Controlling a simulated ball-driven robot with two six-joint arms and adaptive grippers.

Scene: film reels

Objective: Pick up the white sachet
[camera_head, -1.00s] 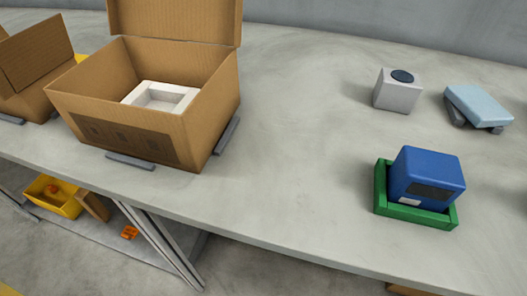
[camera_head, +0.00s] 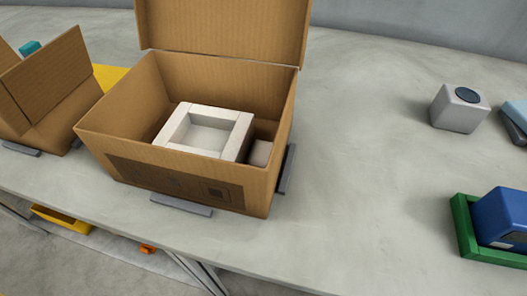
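An open cardboard box (camera_head: 180,178) stands on the grey table with its back flap raised. Inside it lies a white square tray-like insert (camera_head: 240,137) with a recessed middle. Neither of my grippers is in view.
A grey cube with a dark round top (camera_head: 459,108) stands on the right. A blue block (camera_head: 503,214) sits in a green tray (camera_head: 461,226) at the right edge. Another open cardboard box (camera_head: 50,110) is at the left. The table between is clear.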

